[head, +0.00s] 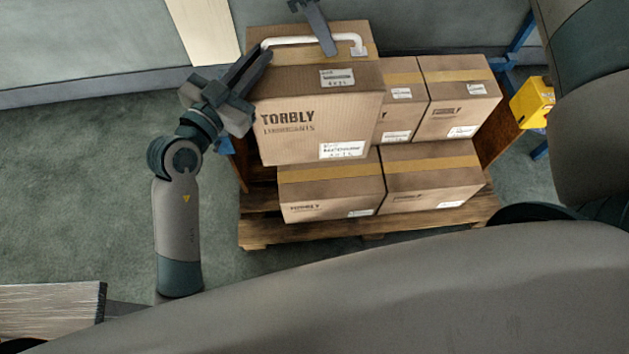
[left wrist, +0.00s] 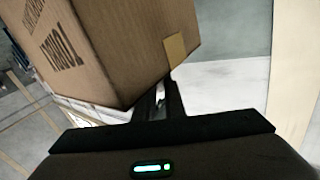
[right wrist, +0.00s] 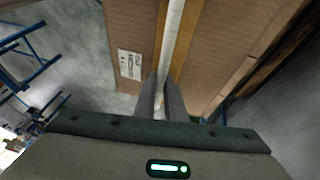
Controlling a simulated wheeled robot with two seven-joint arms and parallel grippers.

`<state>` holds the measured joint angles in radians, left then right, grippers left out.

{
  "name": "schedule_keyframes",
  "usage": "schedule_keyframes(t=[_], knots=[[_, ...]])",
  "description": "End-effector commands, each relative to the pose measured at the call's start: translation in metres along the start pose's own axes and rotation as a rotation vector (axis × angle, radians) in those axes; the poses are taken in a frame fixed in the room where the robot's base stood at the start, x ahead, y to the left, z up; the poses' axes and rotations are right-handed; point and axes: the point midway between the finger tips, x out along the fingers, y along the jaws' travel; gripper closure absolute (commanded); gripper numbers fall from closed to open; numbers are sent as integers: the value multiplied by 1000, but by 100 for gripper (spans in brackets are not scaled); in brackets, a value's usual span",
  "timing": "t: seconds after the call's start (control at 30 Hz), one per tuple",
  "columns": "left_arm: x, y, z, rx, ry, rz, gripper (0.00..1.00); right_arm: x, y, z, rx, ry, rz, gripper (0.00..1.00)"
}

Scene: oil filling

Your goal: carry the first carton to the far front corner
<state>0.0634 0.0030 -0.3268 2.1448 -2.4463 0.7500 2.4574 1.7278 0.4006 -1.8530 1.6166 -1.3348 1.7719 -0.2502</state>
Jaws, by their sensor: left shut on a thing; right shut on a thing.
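The first carton (head: 302,148) is brown, marked TORBLY, with tape and a white handle (head: 300,40) along its top. In the head view it is at the left of the stack, overlapping the cartons beneath; whether it touches them is unclear. My left gripper (head: 262,60) is shut on the handle's left end, beside the carton's left edge. The left wrist view shows the carton's side (left wrist: 115,45), but the grip itself is mostly hidden. My right gripper (head: 322,35) is shut on the handle nearer its right end. The right wrist view shows its fingers (right wrist: 162,95) around the white bar.
Several other cartons (head: 330,188) stand right of and below it on a wooden pallet (head: 370,228). Blue framing with a yellow box (head: 532,103) is at the right. Open floor (head: 80,180) lies left. A wrapped item (head: 50,310) is at the lower left.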

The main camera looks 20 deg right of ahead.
Motion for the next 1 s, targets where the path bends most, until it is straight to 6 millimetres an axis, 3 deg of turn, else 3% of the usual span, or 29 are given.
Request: schedule_keyframes(t=[0.57,1.0], knots=[[1,1,-4,-1,9,2,100,-5,0,0,-1,-5,-5,100],[1,6,22,-1,9,2,100,19,-5,10,0,-5,-5,100]])
